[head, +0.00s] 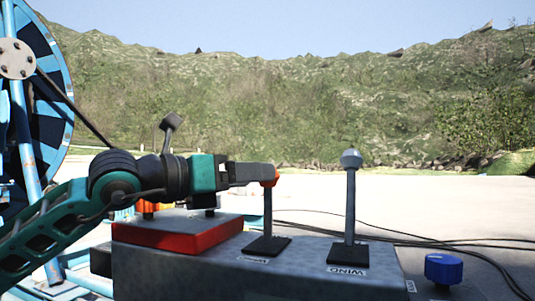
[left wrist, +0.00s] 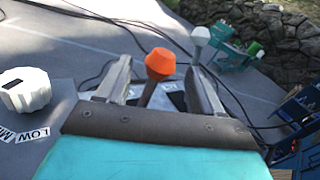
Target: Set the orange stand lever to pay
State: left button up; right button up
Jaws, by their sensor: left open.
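The orange-knobbed lever (head: 267,212) stands about upright on a dark base plate on the grey control box. Its small label is too small to read. My left gripper (head: 268,174) reaches in from the left at knob height, and its tip overlaps the knob. In the left wrist view the orange knob (left wrist: 160,64) shows between the two spread fingers of my left gripper (left wrist: 163,82), with gaps on both sides. I cannot tell whether a finger touches the lever. My right gripper is not in view.
A blue knob (head: 443,268) sits farther right. A red-edged box (head: 180,238) lies under my left arm. A blue reel (head: 45,75) stands at left. Cables (head: 430,240) run behind the box.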

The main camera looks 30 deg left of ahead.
pick_arm(q)
jog(key=p+x, duration=0.2)
jog(key=shift+w+d+r+p, duration=0.15)
jog(key=shift+w+r+p, duration=0.1)
jog(key=shift+r+p, duration=0.05)
jog(key=shift+w+d+f+p, duration=0.15)
jog(key=shift+w+p, duration=0.1)
jog(key=shift+w, duration=0.15)
jog(key=shift+w+d+f+p, duration=0.15)
jog(key=shift+w+p, duration=0.05)
jog(key=shift+w, duration=0.2)
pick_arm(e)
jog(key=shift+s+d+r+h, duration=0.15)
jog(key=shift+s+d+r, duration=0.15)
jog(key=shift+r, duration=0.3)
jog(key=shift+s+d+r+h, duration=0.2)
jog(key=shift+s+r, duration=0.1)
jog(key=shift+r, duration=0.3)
pick_arm(q)
jog(key=shift+c, duration=0.2)
grip_shut()
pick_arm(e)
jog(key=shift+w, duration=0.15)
